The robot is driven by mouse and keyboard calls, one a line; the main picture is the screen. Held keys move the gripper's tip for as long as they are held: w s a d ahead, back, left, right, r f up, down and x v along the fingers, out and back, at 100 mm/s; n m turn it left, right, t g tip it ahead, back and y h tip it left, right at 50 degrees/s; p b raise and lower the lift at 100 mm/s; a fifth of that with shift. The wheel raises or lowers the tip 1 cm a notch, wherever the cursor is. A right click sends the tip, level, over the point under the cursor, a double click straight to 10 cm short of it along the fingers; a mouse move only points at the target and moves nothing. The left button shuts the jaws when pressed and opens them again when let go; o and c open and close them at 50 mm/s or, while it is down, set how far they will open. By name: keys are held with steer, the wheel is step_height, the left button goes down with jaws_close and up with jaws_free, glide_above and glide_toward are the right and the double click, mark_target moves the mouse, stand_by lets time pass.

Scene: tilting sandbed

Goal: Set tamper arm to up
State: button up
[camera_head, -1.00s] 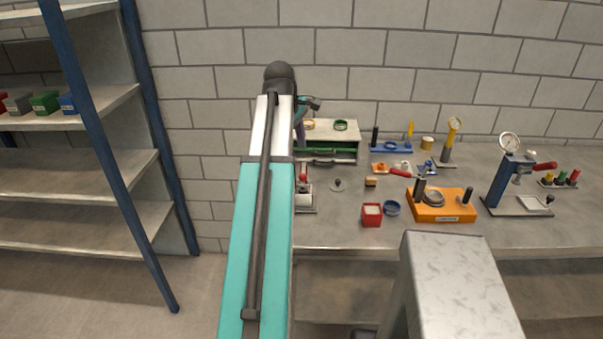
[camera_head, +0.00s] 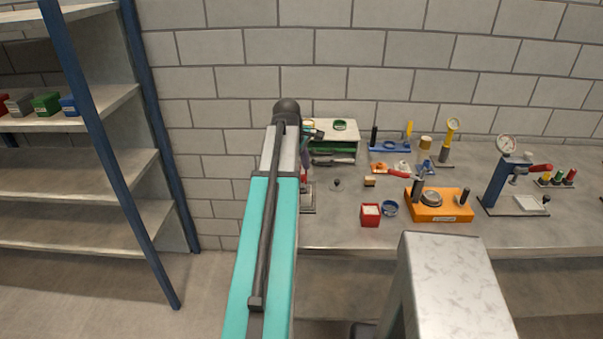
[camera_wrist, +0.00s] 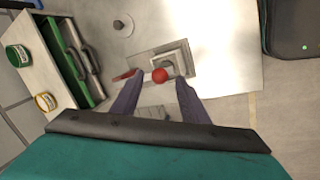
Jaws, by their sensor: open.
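A small device with a grey base plate (camera_wrist: 172,58) stands on the bench, and I take it to be the tamper. A red ball knob (camera_wrist: 160,75) and a short red piece (camera_wrist: 123,75) show on it in the wrist view. My gripper (camera_wrist: 160,79) is open, with its two purple-grey fingers pointing at the device. The knob appears between the fingertips in the picture; I cannot tell how far below them it is. In the head view the device's base (camera_head: 308,209) shows just right of my arm, and its upper part is mostly hidden.
A drawer cabinet (camera_head: 350,145) with green-rimmed round items stands behind the device. A gauge press (camera_head: 505,180) stands farther right. A blue-posted shelf (camera_head: 110,150) is at left.

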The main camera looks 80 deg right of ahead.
steer(key=shift+x, duration=1.05)
jaws_close()
steer(key=shift+a, duration=0.15)
steer(key=shift+r, duration=0.1)
